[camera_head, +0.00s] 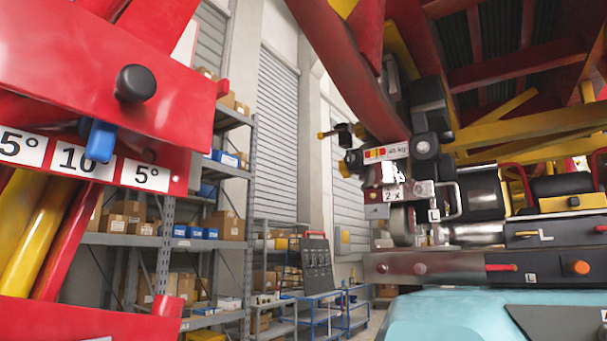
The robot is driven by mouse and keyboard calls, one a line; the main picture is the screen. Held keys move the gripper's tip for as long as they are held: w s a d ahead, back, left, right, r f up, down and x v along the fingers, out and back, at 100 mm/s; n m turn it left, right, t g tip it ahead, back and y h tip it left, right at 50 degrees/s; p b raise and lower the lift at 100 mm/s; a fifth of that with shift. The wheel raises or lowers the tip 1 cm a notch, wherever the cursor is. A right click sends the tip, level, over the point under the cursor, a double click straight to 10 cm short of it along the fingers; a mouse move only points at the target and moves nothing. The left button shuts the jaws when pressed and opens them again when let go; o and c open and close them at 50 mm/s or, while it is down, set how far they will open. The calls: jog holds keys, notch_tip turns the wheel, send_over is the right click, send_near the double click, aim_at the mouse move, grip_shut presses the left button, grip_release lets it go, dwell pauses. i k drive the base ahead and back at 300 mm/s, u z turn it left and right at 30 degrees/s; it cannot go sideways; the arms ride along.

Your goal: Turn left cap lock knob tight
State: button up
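My gripper does not show in this view. I cannot tell for sure which part is the left cap lock knob. On the right, a mechanism (425,190) under the red track frame carries plates marked "45 kg" and "2 x". How tight any knob is cannot be seen.
A red panel (70,70) with a black round knob (135,83), a blue pointer (101,140) and a "5° 10° 5°" scale fills the near left. Red and yellow beams hang overhead right. A light-blue body (440,315) lies bottom right. Shelves (230,180) with boxes stand behind.

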aim_at(351, 157)
jog(key=u, duration=0.5)
jog(key=i, duration=0.95)
jog(key=u, duration=0.5)
